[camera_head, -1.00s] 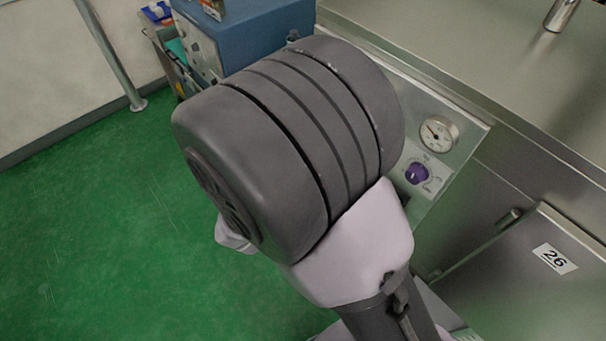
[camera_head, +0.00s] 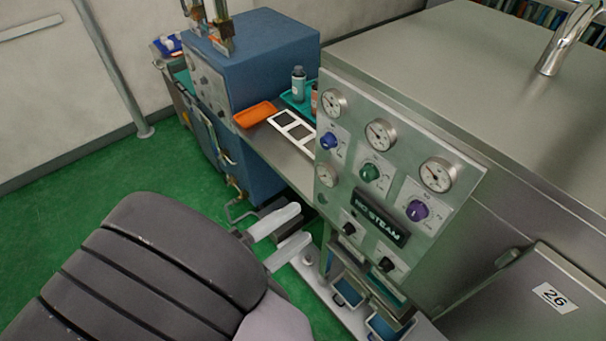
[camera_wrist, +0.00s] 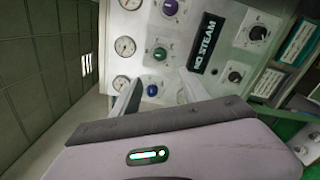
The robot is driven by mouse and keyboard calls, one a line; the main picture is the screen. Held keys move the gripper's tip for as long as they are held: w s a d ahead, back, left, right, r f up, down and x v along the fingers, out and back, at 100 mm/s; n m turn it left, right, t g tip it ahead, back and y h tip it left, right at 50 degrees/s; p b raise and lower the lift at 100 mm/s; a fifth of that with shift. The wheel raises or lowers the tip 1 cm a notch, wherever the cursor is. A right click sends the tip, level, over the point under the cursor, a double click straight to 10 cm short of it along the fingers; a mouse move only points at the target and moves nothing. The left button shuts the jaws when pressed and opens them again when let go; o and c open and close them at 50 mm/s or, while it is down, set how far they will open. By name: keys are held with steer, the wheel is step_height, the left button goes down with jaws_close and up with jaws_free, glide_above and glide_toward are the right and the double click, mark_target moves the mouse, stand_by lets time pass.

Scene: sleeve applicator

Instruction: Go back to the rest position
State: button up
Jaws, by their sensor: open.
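My gripper (camera_head: 303,223) is at the lower middle of the head view, with its two pale fingers apart and nothing seen between them. My dark arm covers the lower left of that view. The grey control panel (camera_head: 408,172) stands right of my gripper, with gauges, coloured knobs and a dark display (camera_head: 381,219) reading "NO STEAM". In the wrist view my gripper (camera_wrist: 160,82) also shows open, with its fingers in front of the panel (camera_wrist: 215,20). I cannot tell the exact gap between fingertips and panel.
A blue machine (camera_head: 262,58) stands at the back left. A shelf beside it holds an orange tray (camera_head: 255,113), a white frame (camera_head: 292,131) and a bottle (camera_head: 298,83) on a teal tray. A steel counter (camera_head: 450,75) fills the right. Green floor (camera_head: 110,185) is clear at the left.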

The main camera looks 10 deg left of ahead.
steer(key=d+f+m+g+h+b, duration=0.2)
steer(key=d+m+g+b, duration=0.25)
steer(key=d+g, duration=0.4)
steer(key=s+d+f+m+g+y+b, duration=0.2)
steer(key=s+d+f+m+y+b, duration=0.15)
steer(key=d+m+y, duration=0.3)
steer(key=s+d+f+m+g+y+b, duration=0.2)
steer(key=s+d+f+m+y+b, duration=0.1)
steer(key=d+f+m+y+b, duration=0.25)
steer(key=w+r+m+t+y, duration=0.1)
steer(key=w+a+r+m+t+y, duration=0.1)
steer(key=r, duration=0.1)
steer(key=w+r+m+t+y, duration=0.1)
steer(key=t, duration=0.1)
steer(key=shift+a+r+m, duration=0.25)
steer(key=shift+r, duration=0.05)
